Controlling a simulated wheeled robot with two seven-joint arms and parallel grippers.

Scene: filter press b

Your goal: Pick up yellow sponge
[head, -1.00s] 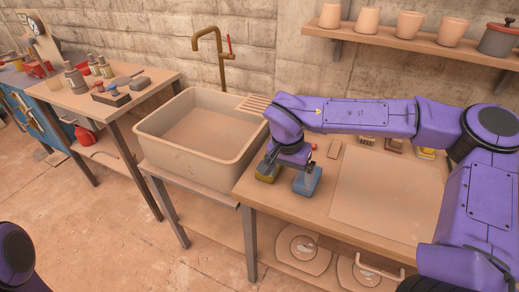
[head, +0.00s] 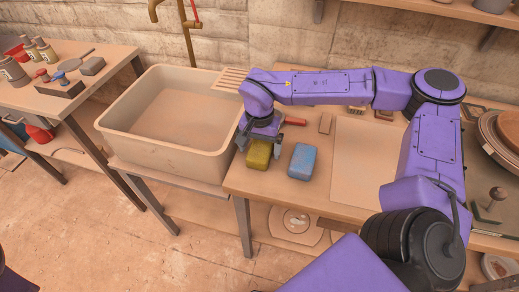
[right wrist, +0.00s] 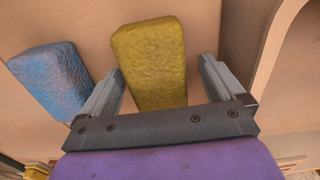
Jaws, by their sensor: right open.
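The yellow sponge (head: 258,155) lies on the wooden counter just right of the sink, near its front edge. My right gripper (head: 260,138) is over its back end in the head view. In the right wrist view the yellow sponge (right wrist: 150,55) reaches in between the two open fingers of my right gripper (right wrist: 162,68), with a gap to each finger. A blue sponge (head: 302,161) lies to the right of the yellow one; in the right wrist view it shows left of the left finger (right wrist: 52,80). My left gripper is not in view.
The sink basin (head: 165,118) stands to the left, its rim close to the gripper. A red-handled tool (head: 292,121) lies behind the sponges, and a pale board (head: 355,160) lies to the right. Bare counter surrounds the blue sponge.

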